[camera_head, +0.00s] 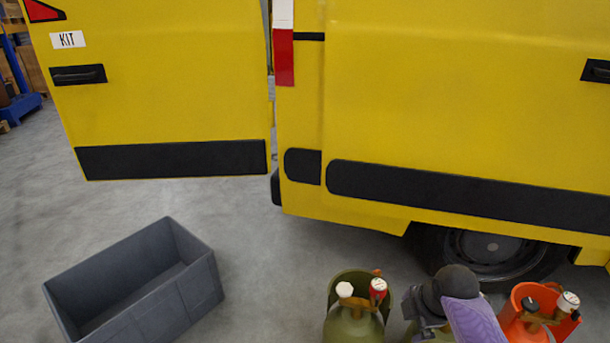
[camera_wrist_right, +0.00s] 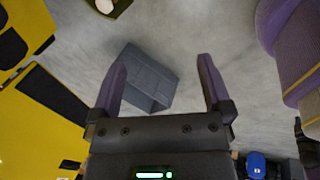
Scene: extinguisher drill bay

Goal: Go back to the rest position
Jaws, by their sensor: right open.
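My right gripper (camera_wrist_right: 161,82) is open in the right wrist view, with its two purple fingers apart and nothing between them. Beyond the fingers, the grey crate (camera_wrist_right: 150,75) lies on the floor. A dark grey and purple part of my arm (camera_head: 470,312) shows at the lower right of the head view. My left gripper is in neither view.
An open grey crate (camera_head: 190,300) stands on the floor. An olive cylinder (camera_head: 350,328) and an orange cylinder (camera_head: 515,328) stand right of it; my arm partly hides another greenish cylinder. Behind is a yellow van (camera_head: 430,110) with a door marked KIT (camera_head: 160,100).

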